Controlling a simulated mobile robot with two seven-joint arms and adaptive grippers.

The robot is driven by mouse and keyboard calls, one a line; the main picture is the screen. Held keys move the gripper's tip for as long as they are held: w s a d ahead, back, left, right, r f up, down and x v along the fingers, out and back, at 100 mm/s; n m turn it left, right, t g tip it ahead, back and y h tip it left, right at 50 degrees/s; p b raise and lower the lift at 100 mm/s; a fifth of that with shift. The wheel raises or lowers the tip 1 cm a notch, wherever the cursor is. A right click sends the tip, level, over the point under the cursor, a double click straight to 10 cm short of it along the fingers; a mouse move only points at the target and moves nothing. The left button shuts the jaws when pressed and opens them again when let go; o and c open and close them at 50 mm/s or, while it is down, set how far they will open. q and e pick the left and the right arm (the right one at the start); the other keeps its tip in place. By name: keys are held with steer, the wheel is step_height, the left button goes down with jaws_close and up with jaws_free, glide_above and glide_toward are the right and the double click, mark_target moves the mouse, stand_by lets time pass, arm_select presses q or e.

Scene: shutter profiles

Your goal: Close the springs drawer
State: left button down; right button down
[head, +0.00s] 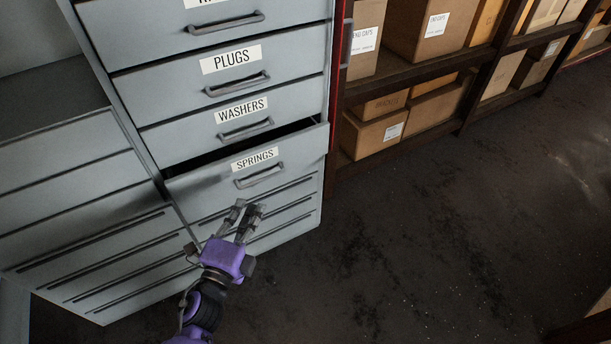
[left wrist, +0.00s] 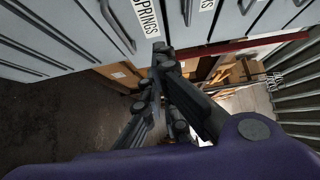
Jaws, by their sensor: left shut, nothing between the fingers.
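The springs drawer (head: 215,180) is the labelled drawer under the washers drawer in the grey cabinet. It stands partly open, with a dark gap along its top edge. Its handle (head: 260,175) is on the front, below and right of the SPRINGS label. My left gripper (head: 249,206) is shut and empty, just below that handle in the head view. Whether its fingertips touch the drawer front cannot be told. In the left wrist view the shut fingers (left wrist: 160,55) lie close to the SPRINGS label (left wrist: 146,17) and the drawer's handle (left wrist: 117,27). My right gripper is not in view.
The washers drawer (head: 190,128) and plugs drawer (head: 185,83) above are closed. Shelves with cardboard boxes (head: 374,132) stand right of the cabinet. A lower grey cabinet section (head: 75,180) is at the left. The dark floor (head: 440,230) to the right is clear.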

mark_target(250, 158)
arm_select(q)
steer(key=w, duration=1.3)
steer(key=shift+w+a+f, duration=0.15)
steer(key=shift+w, duration=0.25)
steer(key=w+a, duration=0.1)
steer(key=w, duration=0.1)
steer(key=w+a+b, duration=0.1)
steer(key=w, duration=0.1)
steer(key=shift+a+f, duration=0.1)
steer(key=shift+a, duration=0.25)
steer(key=shift+w+a, duration=0.15)
steer(key=shift+a, duration=0.05)
steer(key=shift+r, duration=0.2)
